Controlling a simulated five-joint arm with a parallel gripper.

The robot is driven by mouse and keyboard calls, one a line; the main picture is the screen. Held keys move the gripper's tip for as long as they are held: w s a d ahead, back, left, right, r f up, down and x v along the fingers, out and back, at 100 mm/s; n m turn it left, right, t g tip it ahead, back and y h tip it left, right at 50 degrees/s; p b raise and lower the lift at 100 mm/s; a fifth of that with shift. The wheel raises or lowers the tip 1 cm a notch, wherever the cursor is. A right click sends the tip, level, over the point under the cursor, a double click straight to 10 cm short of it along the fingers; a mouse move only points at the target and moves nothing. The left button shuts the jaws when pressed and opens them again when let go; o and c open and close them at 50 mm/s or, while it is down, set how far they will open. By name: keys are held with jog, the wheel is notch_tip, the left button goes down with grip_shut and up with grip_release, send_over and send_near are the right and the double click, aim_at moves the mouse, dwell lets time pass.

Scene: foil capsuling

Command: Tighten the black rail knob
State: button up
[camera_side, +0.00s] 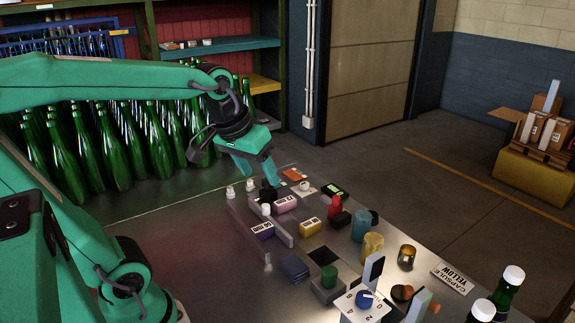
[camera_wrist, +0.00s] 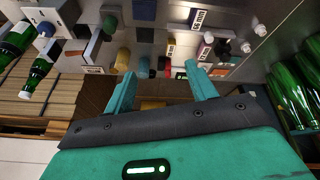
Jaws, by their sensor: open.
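The black rail knob (camera_side: 267,191) appears in the side view as a small dark upright shape by the far end of the metal rail (camera_side: 283,236). My gripper (camera_side: 258,178) is above the table's far left part, fingers apart and pointing down. Its fingertips are close to the knob in the picture; whether they touch it I cannot tell. In the wrist view my gripper (camera_wrist: 160,80) shows two green fingers spread wide with nothing between them.
White knobs (camera_side: 230,192) stand left of the rail. Green bottles (camera_side: 511,283) are at the front right. Bare tabletop lies left of the rail.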

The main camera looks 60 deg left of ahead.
jog(key=w+a+n+g, duration=0.1)
jog(key=w+a+n, duration=0.2)
jog(key=w+a, duration=0.25)
jog(key=n+g, duration=0.3)
jog(key=n, duration=0.8)
send_near(268, 185)
jog(key=shift+w+a+f+h, duration=0.1)
jog(key=shift+w+a+h, duration=0.2)
jog(key=shift+w+a, duration=0.35)
jog(key=shift+s+a+f, duration=0.1)
jog(key=shift+a+f, duration=0.1)
jog(key=shift+a, duration=0.1)
jog(key=shift+f, duration=3.9)
